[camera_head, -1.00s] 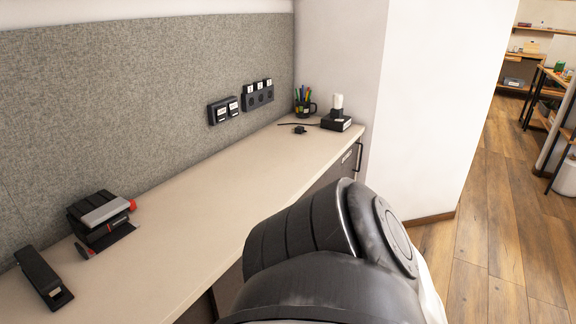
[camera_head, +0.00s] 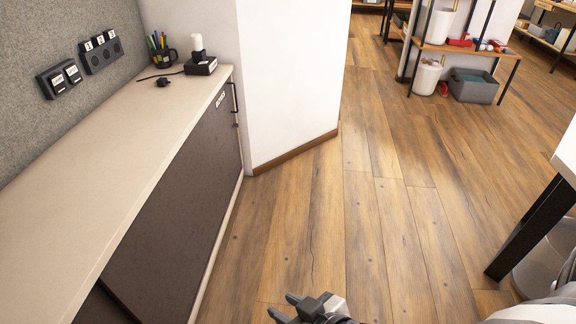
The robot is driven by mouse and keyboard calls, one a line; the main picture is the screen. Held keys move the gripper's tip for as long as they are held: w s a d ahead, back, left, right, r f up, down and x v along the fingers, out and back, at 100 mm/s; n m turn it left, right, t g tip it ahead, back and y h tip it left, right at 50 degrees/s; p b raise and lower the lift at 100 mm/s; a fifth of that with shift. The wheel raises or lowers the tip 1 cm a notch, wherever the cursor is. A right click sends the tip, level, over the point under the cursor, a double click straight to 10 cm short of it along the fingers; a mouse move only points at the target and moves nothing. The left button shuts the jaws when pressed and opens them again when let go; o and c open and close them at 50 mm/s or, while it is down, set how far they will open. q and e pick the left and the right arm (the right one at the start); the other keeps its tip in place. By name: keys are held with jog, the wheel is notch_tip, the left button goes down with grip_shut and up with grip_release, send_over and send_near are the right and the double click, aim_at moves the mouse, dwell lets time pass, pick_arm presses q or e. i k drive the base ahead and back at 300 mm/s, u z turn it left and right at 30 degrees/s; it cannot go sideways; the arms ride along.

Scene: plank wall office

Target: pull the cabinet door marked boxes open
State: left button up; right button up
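The dark cabinet door (camera_head: 185,195) stands under the beige counter, on the counter's front side. A small pale label (camera_head: 221,98) sits near its upper far corner; its writing is too small to read. A dark upright bar handle (camera_head: 235,100) is beside the label, near the wall end. The door looks flush and shut. My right gripper (camera_head: 284,306) shows at the bottom edge, over the floor, well apart from the handle. Its two fingers are spread, with nothing visible between them. My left gripper is out of view.
The counter (camera_head: 90,180) holds a pen cup (camera_head: 163,56) and a black box with a white cylinder (camera_head: 200,62). A white wall (camera_head: 290,85) stands beyond the handle. Wooden floor (camera_head: 320,220) is clear before the cabinet. A black table leg (camera_head: 535,225) stands at right.

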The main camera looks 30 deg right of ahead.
aim_at(155, 272)
jog(key=z, duration=0.2)
jog(key=i, duration=0.5)
jog(key=z, duration=0.65)
jog(key=k, duration=1)
jog(key=z, duration=1.1)
jog(key=i, duration=2.5)
jog(key=u, duration=2.05)
jog(key=i, duration=1)
jog(key=u, duration=1)
jog(key=i, duration=0.5)
